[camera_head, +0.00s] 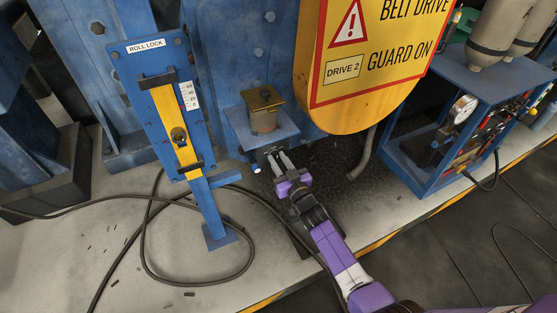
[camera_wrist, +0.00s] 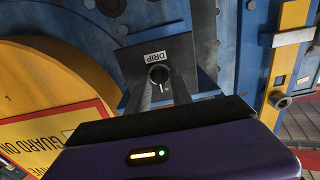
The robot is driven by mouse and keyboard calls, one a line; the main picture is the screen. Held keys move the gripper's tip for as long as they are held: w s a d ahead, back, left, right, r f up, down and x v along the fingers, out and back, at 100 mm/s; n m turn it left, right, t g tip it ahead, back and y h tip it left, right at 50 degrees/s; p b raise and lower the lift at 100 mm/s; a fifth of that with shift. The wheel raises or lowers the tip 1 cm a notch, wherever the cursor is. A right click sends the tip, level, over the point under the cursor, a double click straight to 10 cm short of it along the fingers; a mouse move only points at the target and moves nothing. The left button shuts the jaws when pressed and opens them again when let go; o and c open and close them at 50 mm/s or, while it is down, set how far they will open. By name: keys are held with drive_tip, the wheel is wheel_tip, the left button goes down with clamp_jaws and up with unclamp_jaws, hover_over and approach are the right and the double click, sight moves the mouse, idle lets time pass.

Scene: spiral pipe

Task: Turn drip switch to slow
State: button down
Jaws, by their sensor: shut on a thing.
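The drip switch is a round dark knob (camera_wrist: 159,74) with a pale mark, on a dark plate under a white DRIP label (camera_wrist: 156,58). The label reads upside down in the wrist view. Slow and fast marks cannot be made out, so the setting is unclear. My gripper (camera_wrist: 160,84) has its two fingers on either side of the knob, shut on it. In the head view my gripper (camera_head: 276,160) reaches the dark switch box below the brass oil cup (camera_head: 263,110). The knob itself is hidden or too small there.
A yellow belt guard (camera_head: 365,65) hangs close at the right. The blue roll lock post (camera_head: 175,120) with its yellow bar stands at the left. A blue cart (camera_head: 420,170) with a gauge is farther right. Black cables (camera_head: 150,275) lie on the pale floor.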

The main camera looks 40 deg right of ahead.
drive_tip(key=c, duration=1.5)
unclamp_jaws()
drive_tip(key=v, duration=0.8)
drive_tip(key=shift+b, duration=0.3)
